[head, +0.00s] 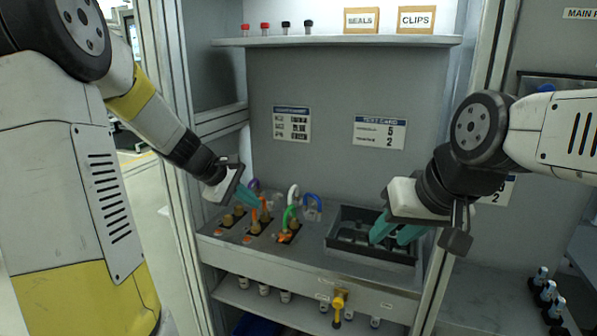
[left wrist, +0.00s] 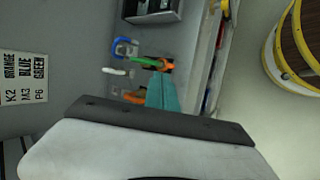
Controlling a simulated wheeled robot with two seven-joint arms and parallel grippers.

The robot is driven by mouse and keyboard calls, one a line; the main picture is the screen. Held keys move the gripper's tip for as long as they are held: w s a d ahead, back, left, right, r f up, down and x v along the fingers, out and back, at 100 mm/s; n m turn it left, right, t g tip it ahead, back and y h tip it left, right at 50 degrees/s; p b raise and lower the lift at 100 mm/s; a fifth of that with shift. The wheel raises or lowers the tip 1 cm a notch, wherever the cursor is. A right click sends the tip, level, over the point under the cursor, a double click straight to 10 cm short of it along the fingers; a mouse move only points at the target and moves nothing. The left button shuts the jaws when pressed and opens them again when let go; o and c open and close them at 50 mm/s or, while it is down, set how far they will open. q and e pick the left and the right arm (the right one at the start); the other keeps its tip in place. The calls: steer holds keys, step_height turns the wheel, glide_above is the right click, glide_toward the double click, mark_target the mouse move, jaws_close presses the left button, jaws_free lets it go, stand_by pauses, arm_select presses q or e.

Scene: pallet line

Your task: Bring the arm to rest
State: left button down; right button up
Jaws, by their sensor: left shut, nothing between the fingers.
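My left gripper (head: 247,195) is shut and empty, its teal fingers pointing down beside the plug panel at the left of the bench. Its closed fingers also show in the left wrist view (left wrist: 163,92), close to an orange and a green cable in the picture. I cannot tell whether they touch anything. My right gripper (head: 393,236) has its two teal fingers apart over the black tray (head: 345,212). The wrist hides part of the tray, and I cannot tell what lies between those fingers.
The plug panel holds several cables, among them a green cable (head: 288,214), a white cable (head: 293,192) and a blue cable (head: 313,204). A shelf (head: 340,41) crosses above. Upright posts (head: 178,120) flank the bay.

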arm_select(q)
steer(key=s+r+m+y, duration=0.1)
steer(key=s+m, duration=0.3)
steer(key=s, duration=0.4)
steer(key=s+r+m+y, duration=0.1)
steer(key=s+r+m, duration=0.3)
steer(key=s, duration=0.4)
steer(key=s+r+m+y, duration=0.2)
steer(key=s+m, duration=0.2)
steer(key=s, duration=0.4)
steer(key=shift+r+m+t, duration=0.3)
steer(key=shift+m, duration=0.1)
